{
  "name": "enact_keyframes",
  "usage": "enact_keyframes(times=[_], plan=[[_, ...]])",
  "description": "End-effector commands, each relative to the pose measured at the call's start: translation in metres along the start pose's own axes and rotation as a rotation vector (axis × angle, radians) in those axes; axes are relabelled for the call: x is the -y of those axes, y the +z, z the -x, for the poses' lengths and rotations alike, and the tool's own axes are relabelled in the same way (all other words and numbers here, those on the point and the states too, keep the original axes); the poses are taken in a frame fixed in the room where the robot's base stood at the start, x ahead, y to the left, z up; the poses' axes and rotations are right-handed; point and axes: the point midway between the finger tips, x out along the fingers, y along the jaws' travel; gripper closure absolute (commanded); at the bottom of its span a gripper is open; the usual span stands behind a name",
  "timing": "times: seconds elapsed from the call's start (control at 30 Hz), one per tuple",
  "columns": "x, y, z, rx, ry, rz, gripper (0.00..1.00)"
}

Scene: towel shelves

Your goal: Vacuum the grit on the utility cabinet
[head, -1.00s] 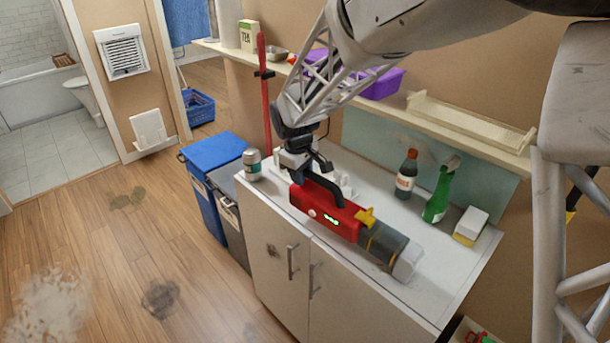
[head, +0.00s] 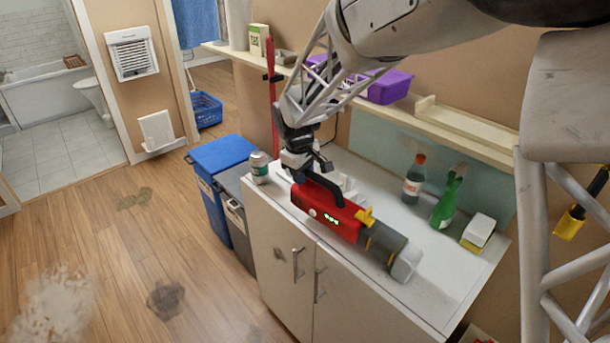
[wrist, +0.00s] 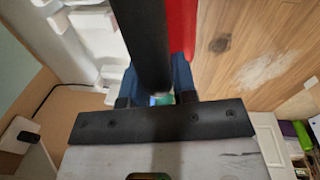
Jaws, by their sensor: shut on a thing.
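A red handheld vacuum (head: 330,212) with a black handle, a yellow catch and a grey nozzle end is over the front of the white utility cabinet (head: 410,285). My gripper (head: 312,170) is shut on its black handle, which also shows in the wrist view (wrist: 142,45). The nozzle (head: 405,262) points to the lower right, near the cabinet top's front edge. I cannot tell whether it touches the top. Faint greyish specks (head: 432,268) show on the top to the right of the nozzle; they are too small to make out clearly.
A shelf (head: 440,117) with a purple bin (head: 388,87) runs above. Blue and grey bins (head: 222,155) stand left of the cabinet.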

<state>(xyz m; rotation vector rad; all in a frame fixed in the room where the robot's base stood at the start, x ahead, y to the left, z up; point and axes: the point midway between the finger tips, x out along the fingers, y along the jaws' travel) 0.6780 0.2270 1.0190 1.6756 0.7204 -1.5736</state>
Motion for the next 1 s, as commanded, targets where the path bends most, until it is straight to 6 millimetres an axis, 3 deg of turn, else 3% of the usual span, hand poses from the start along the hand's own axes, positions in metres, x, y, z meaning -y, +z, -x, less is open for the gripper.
enact_keyframes(times=[0.5,1.0], plan=[[-0.004,-0.025,0.001,-0.002,0.001,-0.001,1.00],[-0.005,-0.028,0.001,-0.002,0.001,-0.001,1.00]])
